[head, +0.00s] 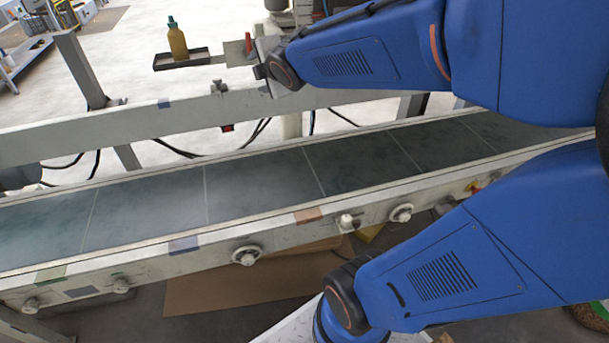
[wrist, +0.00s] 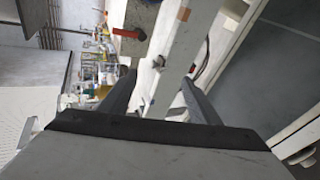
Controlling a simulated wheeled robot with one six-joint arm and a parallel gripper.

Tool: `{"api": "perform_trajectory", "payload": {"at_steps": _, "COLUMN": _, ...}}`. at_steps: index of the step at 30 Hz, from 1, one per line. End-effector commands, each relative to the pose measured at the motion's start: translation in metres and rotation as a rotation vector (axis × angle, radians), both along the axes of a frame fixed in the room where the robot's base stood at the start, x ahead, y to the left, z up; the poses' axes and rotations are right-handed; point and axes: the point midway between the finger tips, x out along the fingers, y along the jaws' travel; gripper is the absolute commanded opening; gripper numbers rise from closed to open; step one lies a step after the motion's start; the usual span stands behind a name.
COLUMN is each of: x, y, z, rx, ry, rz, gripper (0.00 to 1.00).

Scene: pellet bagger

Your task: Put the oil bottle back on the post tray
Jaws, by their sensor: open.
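The oil bottle (head: 177,41), amber with a dark green cap, stands upright on the small dark post tray (head: 196,60), beyond the conveyor at the upper left of the head view. My gripper's two dark fingers (wrist: 157,77) are spread in the wrist view, with nothing held between them. In the head view my arm's end is to the right of the tray, apart from the bottle, and the fingers are hard to make out. I cannot identify the bottle or tray for certain in the wrist view.
A conveyor belt (head: 255,183) runs across the head view, with a long pale rail (head: 120,126) behind it. A red handle (head: 249,43) is between the tray and my arm's end; a red handle (wrist: 130,33) also shows in the wrist view. Open floor lies beyond the rail.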

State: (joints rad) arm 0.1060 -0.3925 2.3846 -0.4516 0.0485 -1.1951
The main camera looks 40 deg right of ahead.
Motion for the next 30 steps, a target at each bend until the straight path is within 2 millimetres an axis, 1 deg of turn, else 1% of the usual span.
{"api": "perform_trajectory", "payload": {"at_steps": 1, "x": -0.023, "y": 0.000, "z": -0.006, "rx": 0.110, "ry": 0.030, "rz": -0.078, "gripper": 0.57}}
{"api": "perform_trajectory", "payload": {"at_steps": 5, "x": -0.083, "y": 0.004, "z": -0.031, "rx": 0.412, "ry": 0.125, "rz": -0.308, "gripper": 0.57}}
{"api": "perform_trajectory", "payload": {"at_steps": 6, "x": -0.103, "y": 0.007, "z": -0.040, "rx": 0.504, "ry": 0.154, "rz": -0.383, "gripper": 0.57}}
{"api": "perform_trajectory", "payload": {"at_steps": 8, "x": -0.133, "y": 0.013, "z": -0.053, "rx": 0.633, "ry": 0.199, "rz": -0.495, "gripper": 0.57}}
{"api": "perform_trajectory", "payload": {"at_steps": 9, "x": -0.153, "y": 0.018, "z": -0.061, "rx": 0.717, "ry": 0.230, "rz": -0.570, "gripper": 0.57}}
{"api": "perform_trajectory", "payload": {"at_steps": 11, "x": -0.182, "y": 0.025, "z": -0.074, "rx": 0.832, "ry": 0.274, "rz": -0.682, "gripper": 0.57}}
{"api": "perform_trajectory", "payload": {"at_steps": 12, "x": -0.201, "y": 0.031, "z": -0.081, "rx": 0.901, "ry": 0.303, "rz": -0.753, "gripper": 0.57}}
{"api": "perform_trajectory", "payload": {"at_steps": 15, "x": -0.240, "y": 0.043, "z": -0.096, "rx": 1.035, "ry": 0.366, "rz": -0.908, "gripper": 0.57}}
{"api": "perform_trajectory", "payload": {"at_steps": 18, "x": -0.268, "y": 0.053, "z": -0.106, "rx": 1.119, "ry": 0.410, "rz": -1.022, "gripper": 0.57}}
{"api": "perform_trajectory", "payload": {"at_steps": 21, "x": -0.283, "y": 0.058, "z": -0.112, "rx": 1.162, "ry": 0.435, "rz": -1.086, "gripper": 0.57}}
{"api": "perform_trajectory", "payload": {"at_steps": 24, "x": -0.288, "y": 0.060, "z": -0.113, "rx": 1.175, "ry": 0.444, "rz": -1.108, "gripper": 0.57}}
{"api": "perform_trajectory", "payload": {"at_steps": 30, "x": -0.287, "y": 0.060, "z": -0.113, "rx": 1.175, "ry": 0.443, "rz": -1.109, "gripper": 0.57}}
